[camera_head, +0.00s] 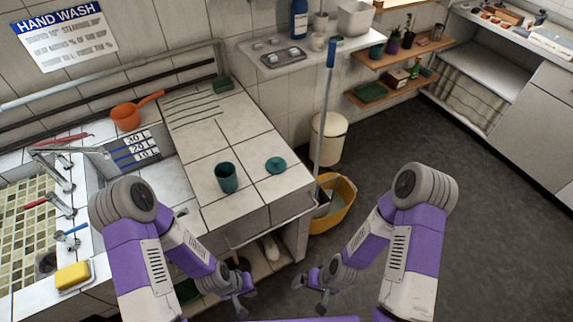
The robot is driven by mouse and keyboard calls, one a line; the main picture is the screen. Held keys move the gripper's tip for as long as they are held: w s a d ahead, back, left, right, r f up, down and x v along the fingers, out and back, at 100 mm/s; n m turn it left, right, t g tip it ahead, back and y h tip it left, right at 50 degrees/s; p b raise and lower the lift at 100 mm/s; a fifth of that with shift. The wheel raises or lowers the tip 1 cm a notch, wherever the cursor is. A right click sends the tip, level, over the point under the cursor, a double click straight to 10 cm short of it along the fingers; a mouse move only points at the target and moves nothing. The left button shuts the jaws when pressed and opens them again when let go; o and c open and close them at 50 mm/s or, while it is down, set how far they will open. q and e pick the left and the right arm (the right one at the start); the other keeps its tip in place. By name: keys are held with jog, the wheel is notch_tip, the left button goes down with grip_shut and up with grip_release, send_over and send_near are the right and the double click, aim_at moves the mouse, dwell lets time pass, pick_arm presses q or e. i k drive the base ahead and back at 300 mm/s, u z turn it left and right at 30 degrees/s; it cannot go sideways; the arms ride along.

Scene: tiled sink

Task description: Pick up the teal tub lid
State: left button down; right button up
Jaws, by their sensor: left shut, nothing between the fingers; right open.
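The teal tub lid (276,165) is a small round disc with a knob. It lies flat on the white tiled counter (255,190), near its right edge. A teal tub (227,177) stands upright to its left, apart from it. My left gripper (241,306) is shut and empty, low in front of the counter. My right gripper (311,295) is open and empty, in front of the counter and right of the left one. Both are well apart from the lid.
A yellow mop bucket (335,205) with a blue-handled mop (327,110) stands right of the counter. An orange dipper (126,115) sits at the back left. A yellow sponge (73,276) lies by the sink. Tiles around the lid are clear.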

aim_at(275, 166)
jog(key=z, duration=1.9)
jog(key=i, duration=1.3)
jog(key=u, duration=3.15)
